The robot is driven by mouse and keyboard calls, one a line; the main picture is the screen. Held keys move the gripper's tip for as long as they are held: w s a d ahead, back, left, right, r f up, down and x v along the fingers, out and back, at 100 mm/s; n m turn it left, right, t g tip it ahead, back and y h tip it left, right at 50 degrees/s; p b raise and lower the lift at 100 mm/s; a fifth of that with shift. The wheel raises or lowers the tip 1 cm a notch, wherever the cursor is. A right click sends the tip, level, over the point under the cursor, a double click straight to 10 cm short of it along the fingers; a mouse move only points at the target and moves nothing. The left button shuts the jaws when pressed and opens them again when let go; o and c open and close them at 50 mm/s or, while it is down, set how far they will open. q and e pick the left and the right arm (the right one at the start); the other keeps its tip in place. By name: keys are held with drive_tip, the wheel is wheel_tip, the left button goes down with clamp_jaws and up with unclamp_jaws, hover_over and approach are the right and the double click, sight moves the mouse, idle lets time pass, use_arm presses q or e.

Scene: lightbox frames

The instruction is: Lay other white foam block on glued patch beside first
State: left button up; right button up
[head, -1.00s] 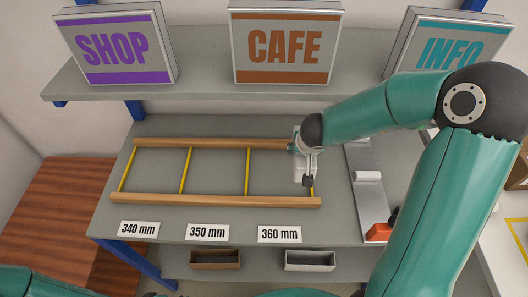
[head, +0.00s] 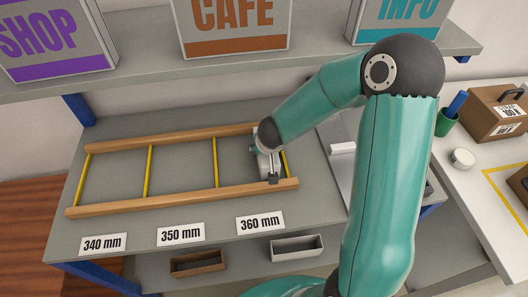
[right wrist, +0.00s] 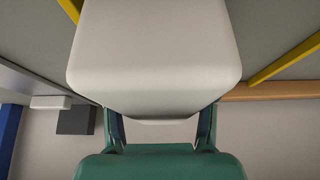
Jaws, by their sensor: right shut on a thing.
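A white block (right wrist: 154,55) fills the top middle of the right wrist view, between the dark fingers of my right gripper (right wrist: 160,122), which is shut on it. In the head view my right gripper (head: 271,176) is over the right end of a wooden frame (head: 180,198), near its last yellow crosspiece. The wrist hides much of the block there. A smaller white block (head: 342,148) lies on a grey metal plate to the right of the frame. I cannot make out a glued patch or a block lying on one. My left gripper is not in view.
Labels for 340 mm (head: 103,244), 350 mm (head: 181,234) and 360 mm (head: 260,223) line the front edge. Two bins (head: 197,264) sit below. Sign boxes (head: 232,25) stand on the shelf behind. A side table (head: 475,165) at right holds a brown box (head: 497,110).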

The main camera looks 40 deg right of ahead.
drive_tip(key=o, duration=0.9)
drive_tip(key=shift+o, duration=0.2)
